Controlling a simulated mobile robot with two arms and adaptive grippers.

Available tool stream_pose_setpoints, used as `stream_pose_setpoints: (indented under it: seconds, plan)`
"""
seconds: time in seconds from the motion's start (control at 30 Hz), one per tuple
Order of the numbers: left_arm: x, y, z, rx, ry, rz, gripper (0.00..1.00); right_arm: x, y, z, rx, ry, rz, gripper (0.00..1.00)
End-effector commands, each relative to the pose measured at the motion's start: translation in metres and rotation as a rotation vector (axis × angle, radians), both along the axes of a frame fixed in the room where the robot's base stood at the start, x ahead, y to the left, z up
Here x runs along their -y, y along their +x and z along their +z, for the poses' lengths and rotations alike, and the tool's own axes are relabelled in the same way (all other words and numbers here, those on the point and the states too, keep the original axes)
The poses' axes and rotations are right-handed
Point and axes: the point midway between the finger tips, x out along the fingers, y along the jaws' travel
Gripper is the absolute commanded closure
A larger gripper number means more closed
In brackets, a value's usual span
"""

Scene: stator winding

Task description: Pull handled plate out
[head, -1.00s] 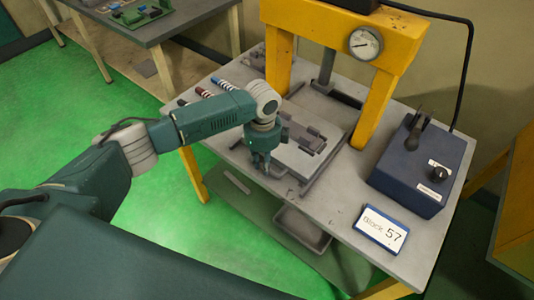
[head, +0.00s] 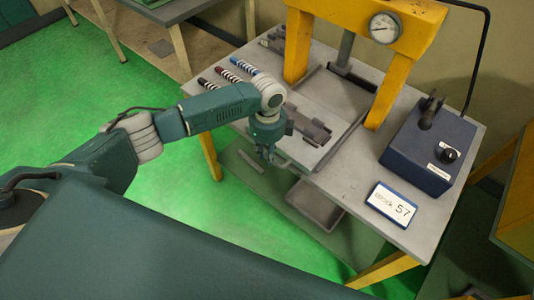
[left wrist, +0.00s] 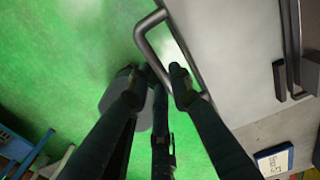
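The handled plate (head: 318,153) is a flat light-grey slab on the table, its front at the table's near edge. Dark grey blocks (head: 310,128) lie on top of it. In the left wrist view, the plate (left wrist: 235,60) is at right and its bent grey bar handle (left wrist: 143,40) sticks out over the green floor. My left gripper (head: 266,156) is at the table's near edge. In the left wrist view, its dark fingers (left wrist: 157,82) close around the handle bar; the fingertips partly hide the bar. My right gripper is out of view.
A yellow press frame (head: 385,85) with a gauge stands behind the plate. A blue control box (head: 432,160) and a "57" sign (head: 390,205) are at right. Striped-handled tools (head: 228,76) lie at left. A grey bin (head: 315,205) is below. Green floor lies free in front.

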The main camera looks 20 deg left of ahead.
Motion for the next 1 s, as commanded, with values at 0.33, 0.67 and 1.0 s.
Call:
stream_pose_setpoints:
  seconds: [0.33,0.67,1.0]
  plan:
    - [0.0,0.001,0.001,0.002,0.0,0.002,0.63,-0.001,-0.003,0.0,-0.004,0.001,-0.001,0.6]
    - [0.0,0.002,0.045,0.007,-0.001,0.001,0.63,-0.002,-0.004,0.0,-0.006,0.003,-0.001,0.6]
    - [0.001,0.002,0.108,0.006,-0.001,0.0,0.63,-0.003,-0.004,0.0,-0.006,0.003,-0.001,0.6]
